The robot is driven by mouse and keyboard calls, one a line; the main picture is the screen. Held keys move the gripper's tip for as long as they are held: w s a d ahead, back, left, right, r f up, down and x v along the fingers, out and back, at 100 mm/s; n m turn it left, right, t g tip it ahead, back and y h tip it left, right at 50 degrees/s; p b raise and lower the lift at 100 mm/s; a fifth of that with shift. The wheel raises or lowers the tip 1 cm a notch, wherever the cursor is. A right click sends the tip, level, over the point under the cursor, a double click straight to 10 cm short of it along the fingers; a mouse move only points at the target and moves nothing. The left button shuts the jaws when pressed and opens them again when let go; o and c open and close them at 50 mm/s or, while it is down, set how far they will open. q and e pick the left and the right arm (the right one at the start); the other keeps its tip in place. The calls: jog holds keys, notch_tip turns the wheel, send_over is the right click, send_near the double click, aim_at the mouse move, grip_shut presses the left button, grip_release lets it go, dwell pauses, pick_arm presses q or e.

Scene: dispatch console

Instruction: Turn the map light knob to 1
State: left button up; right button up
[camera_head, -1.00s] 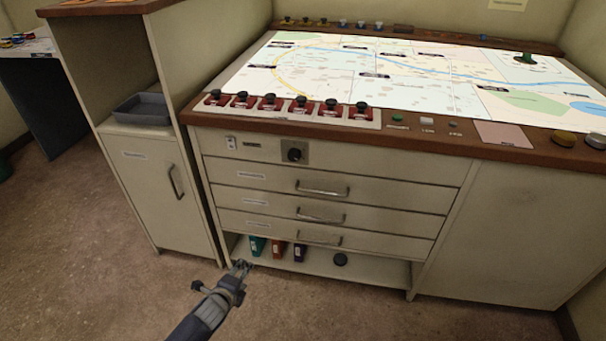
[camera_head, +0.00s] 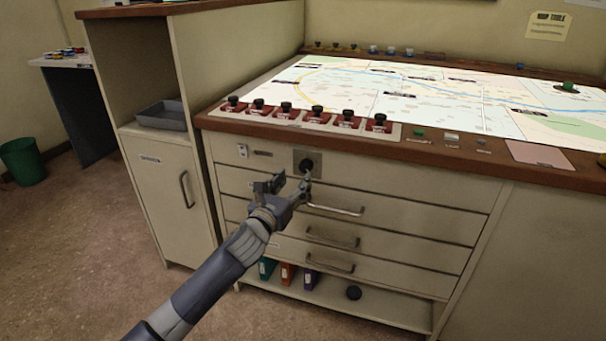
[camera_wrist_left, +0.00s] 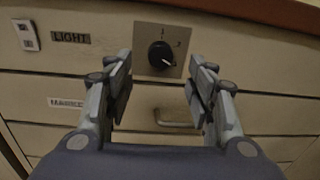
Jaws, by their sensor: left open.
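The map light knob (camera_head: 307,163) is a round black knob on a grey square plate in the top panel of the console. In the left wrist view the knob (camera_wrist_left: 161,55) sits between and beyond my fingertips, with a "1" above it and another mark at its upper right. A pale pointer line on it seems to point to the lower right. My left gripper (camera_head: 289,184) is open and empty just in front of the knob, its fingers apart on either side in the wrist view. I cannot tell any contact. My right gripper is not in view.
A "LIGHT" label (camera_wrist_left: 70,37) and a small white switch (camera_wrist_left: 26,35) are left of the knob. A drawer handle (camera_head: 335,210) sticks out just below. The wooden desk edge (camera_head: 400,149) overhangs above, with several red switches behind it.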

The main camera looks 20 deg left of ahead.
aim_at(304, 168)
pick_arm(q)
jog(key=w, duration=0.4)
jog(key=w+b, duration=0.1)
jog(key=w, duration=0.1)
jog(key=shift+w+d, duration=0.3)
jog(key=shift+w, duration=0.1)
jog(key=c, duration=1.1)
